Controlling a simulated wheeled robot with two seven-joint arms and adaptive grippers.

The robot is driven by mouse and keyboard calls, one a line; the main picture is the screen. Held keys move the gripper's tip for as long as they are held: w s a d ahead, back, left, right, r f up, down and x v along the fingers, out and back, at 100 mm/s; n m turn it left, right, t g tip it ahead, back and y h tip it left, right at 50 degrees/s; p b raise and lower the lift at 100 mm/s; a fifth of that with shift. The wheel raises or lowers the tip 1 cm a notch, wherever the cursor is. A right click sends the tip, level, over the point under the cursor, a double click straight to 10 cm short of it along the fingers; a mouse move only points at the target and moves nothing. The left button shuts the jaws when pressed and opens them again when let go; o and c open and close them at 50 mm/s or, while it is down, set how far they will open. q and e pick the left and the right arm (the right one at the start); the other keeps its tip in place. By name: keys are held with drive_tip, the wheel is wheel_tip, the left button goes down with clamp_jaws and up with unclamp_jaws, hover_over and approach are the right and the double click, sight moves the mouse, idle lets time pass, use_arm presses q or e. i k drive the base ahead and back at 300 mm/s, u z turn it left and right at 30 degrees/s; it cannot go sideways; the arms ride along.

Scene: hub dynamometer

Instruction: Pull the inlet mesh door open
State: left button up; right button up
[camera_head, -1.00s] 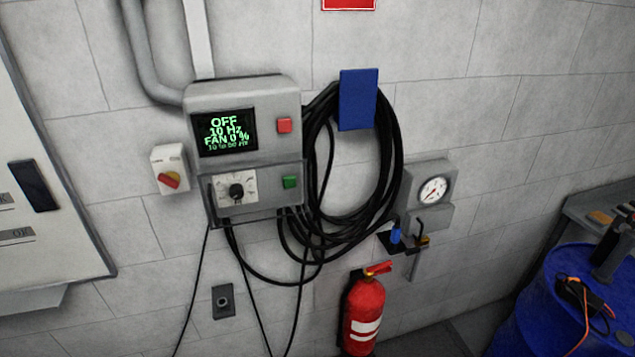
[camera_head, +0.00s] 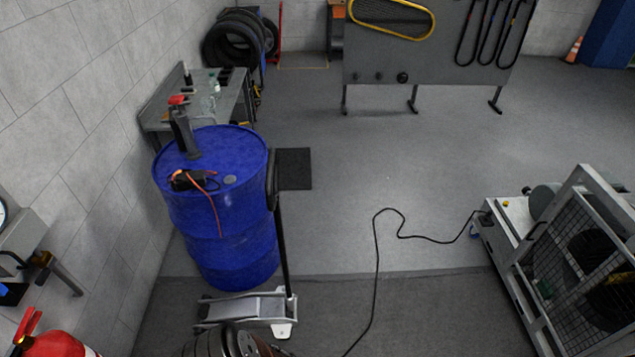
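A grey-framed wire mesh panel (camera_head: 549,278) stands on a machine at the right edge in the head view. Dark round parts show behind the mesh. The panel is cut off by the right and bottom picture edges. I cannot tell whether it is the inlet mesh door, or whether it is open or shut. A dark bar like a handle (camera_head: 539,229) shows near its left upper edge. Neither of my grippers is in view.
A blue drum (camera_head: 225,215) with tools on top stands at left, a floor jack (camera_head: 245,308) before it. A black cable (camera_head: 377,265) crosses the floor to the machine. A fire extinguisher (camera_head: 52,340) is at lower left. The middle floor (camera_head: 420,170) is mostly clear.

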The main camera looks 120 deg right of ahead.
sight(626, 251)
drive_tip(key=u, duration=4.7)
drive_tip(key=i, duration=0.2)
drive_tip(key=u, duration=2.1)
drive_tip(key=i, duration=0.85)
drive_tip(key=u, duration=0.85)
drive_tip(key=i, duration=0.85)
drive_tip(key=z, duration=0.6)
drive_tip(key=i, duration=0.95)
drive_tip(key=z, duration=0.7)
